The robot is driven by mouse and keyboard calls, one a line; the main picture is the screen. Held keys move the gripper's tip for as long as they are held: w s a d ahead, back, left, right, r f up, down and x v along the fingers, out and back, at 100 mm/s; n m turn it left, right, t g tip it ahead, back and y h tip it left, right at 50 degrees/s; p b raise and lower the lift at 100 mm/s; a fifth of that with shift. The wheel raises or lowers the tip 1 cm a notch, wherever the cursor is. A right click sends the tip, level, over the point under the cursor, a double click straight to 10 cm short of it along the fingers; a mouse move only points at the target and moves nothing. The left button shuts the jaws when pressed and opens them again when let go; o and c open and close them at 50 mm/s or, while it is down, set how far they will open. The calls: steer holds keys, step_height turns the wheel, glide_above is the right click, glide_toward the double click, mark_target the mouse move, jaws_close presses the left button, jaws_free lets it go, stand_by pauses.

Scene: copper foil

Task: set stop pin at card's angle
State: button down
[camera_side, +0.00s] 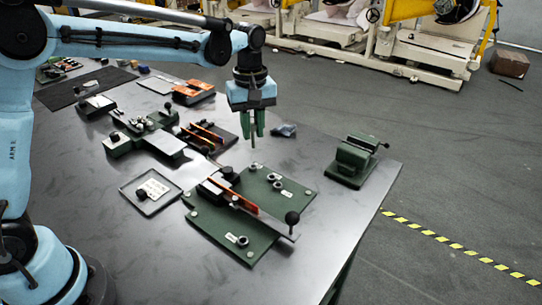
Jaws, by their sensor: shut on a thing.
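My gripper (254,130) has green fingers and points straight down above the far edge of a green base plate (205,222). It is shut on a thin grey stop pin (253,143), which hangs upright and looks clear of the plate. The plate carries an orange copper-coloured strip (234,196), a flat metal arm with a black ball knob (292,218), and several round sockets with small pale labels, one socket at the front (242,241). A pale card (154,188) with print too small to read lies in a shallow dark tray (139,205) left of the plate.
A green vise (352,162) stands near the right table edge. A small blue-grey object (283,130) lies behind the gripper. Green fixtures (118,145) and orange-topped blocks (193,92) crowd the left and back. Bare table (325,215) lies right of the plate.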

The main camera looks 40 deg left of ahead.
steer(key=shift+w+a+f, duration=0.1)
steer(key=shift+a+f, duration=0.05)
steer(key=shift+f, duration=0.7)
steer(key=shift+w+a+f, duration=0.1)
steer(key=shift+a+f, duration=0.1)
steer(key=shift+f, duration=0.6)
steer(key=shift+w+a+f, duration=0.1)
steer(key=shift+a+f, duration=0.05)
steer(key=shift+f, duration=0.7)
steer(key=shift+f, duration=2.05)
stand_by(1.0)
steer(key=c, duration=1.3)
jaws_free()
steer(key=shift+r, duration=0.25)
steer(key=shift+r, duration=1.3)
steer(key=shift+o, duration=0.3)
steer(key=o, duration=0.5)
steer(key=shift+c, duration=0.2)
